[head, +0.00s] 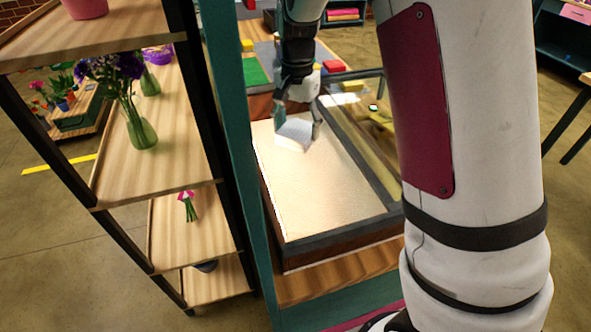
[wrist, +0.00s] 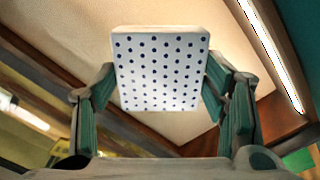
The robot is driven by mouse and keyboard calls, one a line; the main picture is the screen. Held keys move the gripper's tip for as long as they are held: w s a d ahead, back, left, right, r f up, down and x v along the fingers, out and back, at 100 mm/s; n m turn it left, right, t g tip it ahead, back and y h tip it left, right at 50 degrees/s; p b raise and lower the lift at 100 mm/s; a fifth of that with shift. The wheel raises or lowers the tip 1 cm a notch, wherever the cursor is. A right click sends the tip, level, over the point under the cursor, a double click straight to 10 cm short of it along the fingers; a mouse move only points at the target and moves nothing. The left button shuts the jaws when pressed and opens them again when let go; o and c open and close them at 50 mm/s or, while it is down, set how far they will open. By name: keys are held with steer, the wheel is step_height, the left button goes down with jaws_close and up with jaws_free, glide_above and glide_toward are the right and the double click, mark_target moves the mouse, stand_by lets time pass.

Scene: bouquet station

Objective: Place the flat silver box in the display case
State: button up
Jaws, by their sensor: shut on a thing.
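My gripper (head: 297,127) is shut on a flat pale box (head: 294,136), one finger on each side. In the wrist view the box (wrist: 160,70) has a white face with dark blue dots, and no plain silver face shows. The display case (head: 345,236) has a dark frame and a lit cream floor, and stands on a wooden top. The box is over the back part of that cream floor. I cannot tell whether it touches the floor. No other thing shows on the cream floor.
A wooden shelf rack (head: 172,120) with a vase of purple flowers (head: 138,115) stands close on the left. A teal post (head: 236,120) rises between rack and case. Red and yellow items lie behind the case. The case's front floor is clear.

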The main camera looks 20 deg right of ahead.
steer(key=m+b, duration=0.2)
steer(key=m, duration=0.2)
steer(key=shift+r+m, duration=0.15)
steer(key=shift+m, duration=0.25)
steer(key=m, duration=0.2)
steer(key=m+b, duration=0.1)
steer(key=m, duration=0.1)
steer(key=shift+s+d+r+b, duration=0.1)
steer(key=shift+s+b, duration=0.2)
step_height(320, 180, down, 10)
steer(key=shift+r, duration=0.1)
steer(key=o, duration=1.2)
steer(key=shift+o, duration=0.2)
